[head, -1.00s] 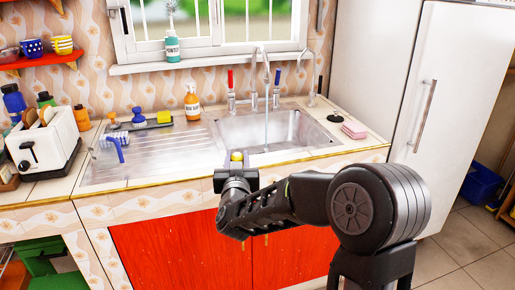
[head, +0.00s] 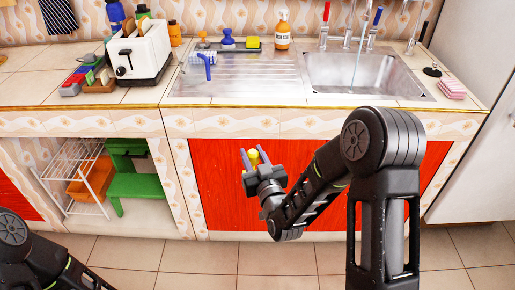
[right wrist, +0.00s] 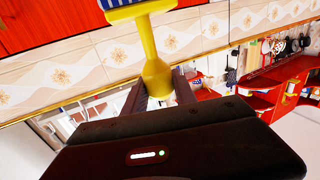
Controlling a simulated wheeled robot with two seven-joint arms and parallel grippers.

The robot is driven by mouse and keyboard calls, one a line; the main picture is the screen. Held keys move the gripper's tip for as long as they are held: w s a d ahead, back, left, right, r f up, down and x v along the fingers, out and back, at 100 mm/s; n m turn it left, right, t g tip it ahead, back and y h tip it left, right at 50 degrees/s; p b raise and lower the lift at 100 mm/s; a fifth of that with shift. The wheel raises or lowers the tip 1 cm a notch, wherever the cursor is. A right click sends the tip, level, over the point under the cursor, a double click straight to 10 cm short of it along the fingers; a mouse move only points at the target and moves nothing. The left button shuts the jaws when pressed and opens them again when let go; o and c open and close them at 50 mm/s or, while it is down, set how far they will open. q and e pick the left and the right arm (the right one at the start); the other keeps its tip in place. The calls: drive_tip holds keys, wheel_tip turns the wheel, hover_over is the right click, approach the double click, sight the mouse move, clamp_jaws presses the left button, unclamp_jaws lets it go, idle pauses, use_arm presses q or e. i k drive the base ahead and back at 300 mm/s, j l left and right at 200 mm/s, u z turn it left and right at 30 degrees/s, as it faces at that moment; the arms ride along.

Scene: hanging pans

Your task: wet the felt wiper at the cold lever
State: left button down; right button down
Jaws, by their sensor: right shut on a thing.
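The felt wiper (right wrist: 158,62) has a yellow handle and a crosspiece with a blue-and-white edge, cut off at the top of the right wrist view. My right gripper (head: 259,162) is shut on its handle, in front of the red cabinet doors and below the counter edge. Only a small yellow part of the wiper (head: 254,157) shows in the head view. The blue-topped lever (head: 376,22), which I take as cold, stands right of the tap. A stream of water (head: 359,62) runs into the sink (head: 400,75). My left gripper is out of frame; only part of that arm shows.
An orange bottle (head: 283,32) and yellow sponge stand behind. A pink sponge (head: 452,88) lies right of the sink. The counter edge (head: 150,107) lies beyond my right gripper.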

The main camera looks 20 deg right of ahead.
sight(373, 30)
drive_tip(key=z, duration=2.75)
drive_tip(key=j, duration=0.75)
